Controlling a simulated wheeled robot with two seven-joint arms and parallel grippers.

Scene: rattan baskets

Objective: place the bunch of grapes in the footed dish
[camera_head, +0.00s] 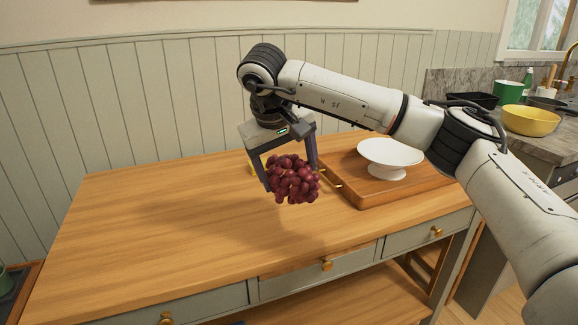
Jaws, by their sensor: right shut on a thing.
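A bunch of dark red grapes (292,184) is held between the fingers of my right gripper (289,172). The bunch hangs above the wooden table top, left of the tray. The right gripper points down and is shut on the grapes. The white footed dish (390,154) stands upright on a wooden tray at the right part of the table, apart from the grapes. Its shallow bowl looks empty. My left gripper is not in view.
The wooden tray (372,196) has raised edges and brass-coloured handles. The table (130,235) is bare on the left. A yellow bowl (532,120) stands on the counter at the right.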

